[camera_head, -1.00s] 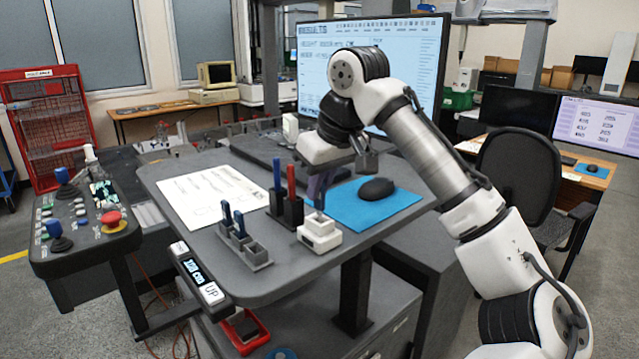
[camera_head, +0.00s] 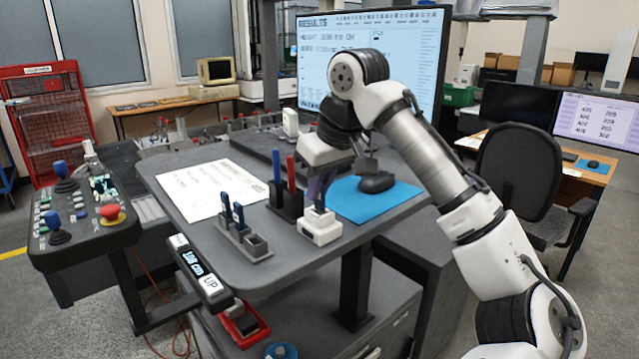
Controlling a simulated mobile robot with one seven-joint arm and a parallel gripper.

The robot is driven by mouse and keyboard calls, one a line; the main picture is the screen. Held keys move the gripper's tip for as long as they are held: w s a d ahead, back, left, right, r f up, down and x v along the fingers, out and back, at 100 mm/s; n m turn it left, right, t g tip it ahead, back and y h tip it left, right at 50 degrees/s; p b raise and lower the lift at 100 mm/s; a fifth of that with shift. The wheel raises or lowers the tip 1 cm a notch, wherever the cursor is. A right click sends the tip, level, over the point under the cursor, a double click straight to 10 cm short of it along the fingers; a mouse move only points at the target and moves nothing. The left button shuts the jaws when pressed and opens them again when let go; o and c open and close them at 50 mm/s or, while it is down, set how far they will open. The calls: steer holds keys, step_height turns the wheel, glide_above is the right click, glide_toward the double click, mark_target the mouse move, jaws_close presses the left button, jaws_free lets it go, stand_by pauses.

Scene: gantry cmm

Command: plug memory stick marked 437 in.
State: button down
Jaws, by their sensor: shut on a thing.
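My gripper (camera_head: 321,190) points down above a small white socket block (camera_head: 321,232) at the table's front right. It is shut on a small dark blue memory stick (camera_head: 320,208), mostly hidden between the fingers. The stick's lower end is at the block's top; I cannot tell whether it is in a slot. Other blue memory sticks (camera_head: 226,210) stand in a grey holder (camera_head: 257,246) to the left, with empty slots at its near end. No marking 437 is readable on any stick.
A dark cup holds a blue and a red pen (camera_head: 291,172) just left of my gripper. A black mouse (camera_head: 377,182) lies on a blue mat (camera_head: 400,198) to the right. A paper sheet (camera_head: 200,190) lies at left. A large screen (camera_head: 415,70) stands behind.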

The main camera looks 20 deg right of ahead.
steer(key=shift+f+b, duration=0.3)
steer(key=shift+f, duration=0.25)
steer(key=c, duration=1.4)
jaws_free()
steer(key=shift+c, duration=0.2)
